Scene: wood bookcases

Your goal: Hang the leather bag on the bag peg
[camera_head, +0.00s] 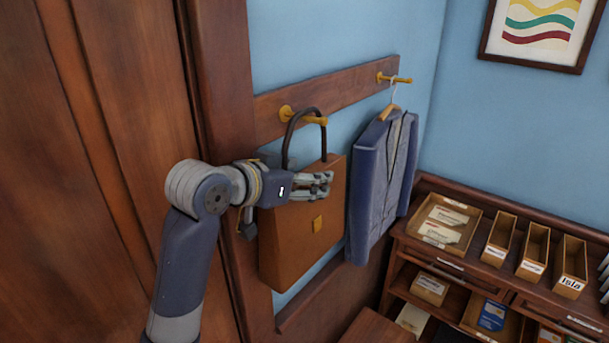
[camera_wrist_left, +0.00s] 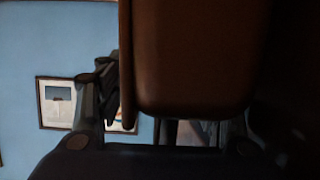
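The brown leather bag (camera_head: 290,243) is upright in front of the wall, with a gold clasp on its front. Its dark arched handle (camera_head: 288,139) rises around the left brass peg (camera_head: 312,120). The peg appears to pass through the loop, with the top of the handle a little above it; contact is unclear. My left gripper (camera_head: 312,184) is at the bag's upper part, one finger across its front, the other mostly hidden behind. In the left wrist view the bag (camera_wrist_left: 190,70) fills the space between the fingers, which appear shut on it. My right gripper is out of view.
A blue jacket (camera_head: 382,175) hangs from the right peg (camera_head: 394,79), close right of the bag. Both pegs are on a wooden rail (camera_head: 350,92). A shelf unit (camera_head: 462,262) with trays stands right. A tall wood panel (camera_head: 110,150) is left.

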